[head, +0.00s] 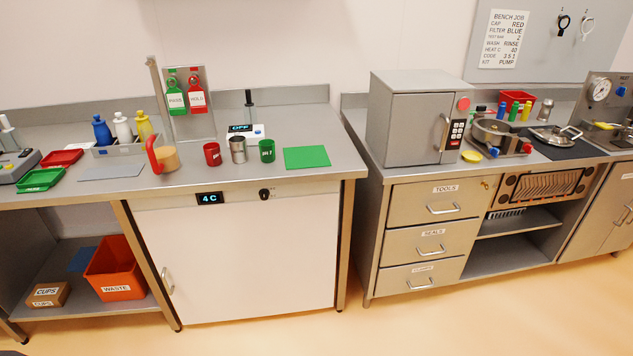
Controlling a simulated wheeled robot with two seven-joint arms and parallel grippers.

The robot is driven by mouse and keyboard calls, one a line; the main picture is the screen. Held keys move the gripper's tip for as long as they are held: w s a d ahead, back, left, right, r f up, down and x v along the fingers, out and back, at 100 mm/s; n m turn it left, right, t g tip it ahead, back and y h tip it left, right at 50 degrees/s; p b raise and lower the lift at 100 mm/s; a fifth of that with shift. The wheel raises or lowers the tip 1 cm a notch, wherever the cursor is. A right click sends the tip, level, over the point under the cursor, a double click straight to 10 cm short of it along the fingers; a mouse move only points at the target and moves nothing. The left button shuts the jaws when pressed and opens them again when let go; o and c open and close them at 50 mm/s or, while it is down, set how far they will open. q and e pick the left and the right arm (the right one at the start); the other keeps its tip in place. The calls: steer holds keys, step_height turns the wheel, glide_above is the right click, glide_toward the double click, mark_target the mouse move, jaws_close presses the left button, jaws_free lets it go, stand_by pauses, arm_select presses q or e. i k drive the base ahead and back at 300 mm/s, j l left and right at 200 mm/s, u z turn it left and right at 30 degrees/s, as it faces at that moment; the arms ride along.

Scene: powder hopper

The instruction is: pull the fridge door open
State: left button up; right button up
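The fridge door (245,262) is a large white panel under the left bench, and it is closed. Its upright metal handle (167,281) is near the door's left edge. Above the door, a strip carries a display (210,198) reading 4 C and a black knob (264,195). Neither of my grippers shows in the head view.
An open shelf left of the fridge holds an orange WASTE bin (115,272) and a CUPS box (48,295). A drawer cabinet (424,235) stands to the right across a narrow gap. The floor (420,325) before the fridge looks clear.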

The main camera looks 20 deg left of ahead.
mark_target(237, 260)
steer(key=u, duration=1.2)
